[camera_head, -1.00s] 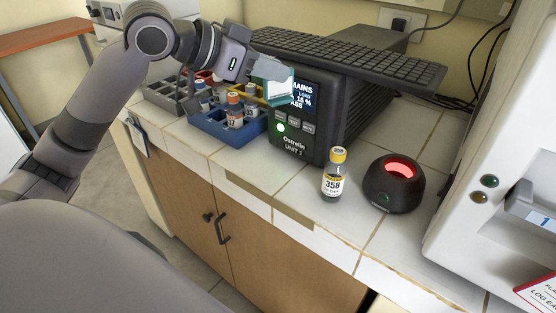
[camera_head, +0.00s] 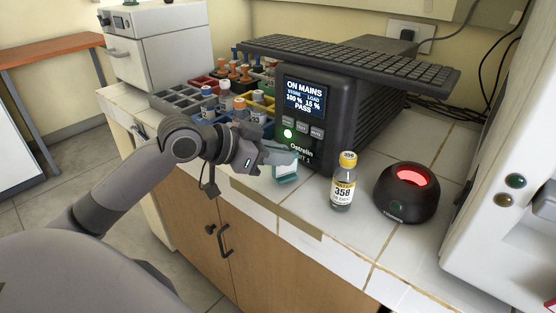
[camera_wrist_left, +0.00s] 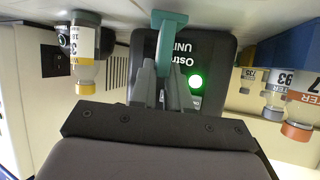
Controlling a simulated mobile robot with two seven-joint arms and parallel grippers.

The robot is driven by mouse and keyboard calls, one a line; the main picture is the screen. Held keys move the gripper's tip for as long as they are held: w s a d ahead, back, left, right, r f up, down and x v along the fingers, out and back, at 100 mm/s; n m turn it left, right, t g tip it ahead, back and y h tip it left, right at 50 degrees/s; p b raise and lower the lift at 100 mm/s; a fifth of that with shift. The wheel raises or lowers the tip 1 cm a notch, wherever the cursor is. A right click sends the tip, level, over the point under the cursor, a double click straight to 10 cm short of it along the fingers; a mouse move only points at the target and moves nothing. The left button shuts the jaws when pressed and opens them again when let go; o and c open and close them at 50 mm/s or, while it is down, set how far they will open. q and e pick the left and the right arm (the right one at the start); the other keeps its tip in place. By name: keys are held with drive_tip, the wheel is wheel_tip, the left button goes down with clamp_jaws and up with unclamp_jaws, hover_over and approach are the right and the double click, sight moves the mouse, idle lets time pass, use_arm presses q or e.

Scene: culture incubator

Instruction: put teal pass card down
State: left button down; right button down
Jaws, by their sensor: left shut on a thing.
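My left gripper (camera_head: 272,155) is shut on the teal pass card (camera_head: 286,172), just in front of the lower front of the black unit. The card shows as a teal edge with a pale face, low over the tiled counter. Whether it touches the counter I cannot tell. In the left wrist view the teal card (camera_wrist_left: 168,22) stands between the fingertips, in front of the unit's panel with its lit green button. My right gripper is not in view.
A yellow-capped vial marked 358 (camera_head: 343,184) and a black round device with a red glow (camera_head: 406,192) stand to the right. The black unit (camera_head: 345,120) carries a keyboard (camera_head: 350,60). Racks of vials (camera_head: 225,100) stand behind my arm.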

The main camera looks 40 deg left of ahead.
use_arm(q)
drive_tip(key=shift+f, duration=0.5)
drive_tip(key=shift+f, duration=0.15)
drive_tip(key=c, duration=1.1)
unclamp_jaws()
drive_tip(key=shift+r, duration=0.2)
drive_tip(key=v, duration=1.2)
